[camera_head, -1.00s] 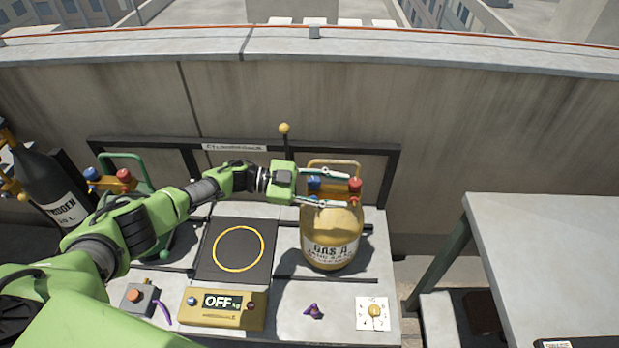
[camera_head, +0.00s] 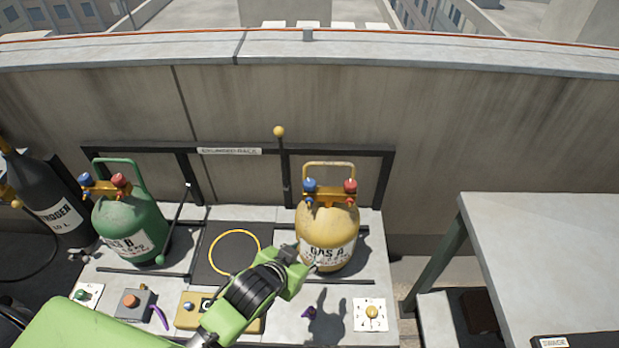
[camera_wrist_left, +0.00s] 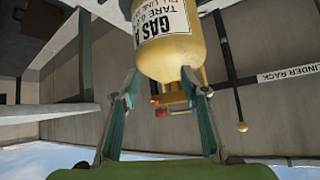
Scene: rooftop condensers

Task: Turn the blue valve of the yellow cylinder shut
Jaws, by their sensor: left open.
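The yellow cylinder (camera_head: 340,222), labelled GAS A, stands upright on the bench in the head view. Its blue valve (camera_head: 310,186) is at the top left and a red valve (camera_head: 350,186) at the top right, under a carrying handle. My left gripper (camera_head: 309,258) is open and low at the cylinder's front left, below the valves. I cannot tell whether it touches. In the left wrist view the cylinder (camera_wrist_left: 170,58) appears upside down, beyond and between the open fingers (camera_wrist_left: 161,88). The blue valve is not clearly visible there. My right gripper is not in view.
A green cylinder (camera_head: 128,222) and a dark nitrogen cylinder (camera_head: 50,198) stand to the left. A black pad with a yellow ring (camera_head: 212,255) lies mid-bench. A lever with a yellow knob (camera_head: 279,132) rises behind. A white dial plate (camera_head: 360,322) is front right.

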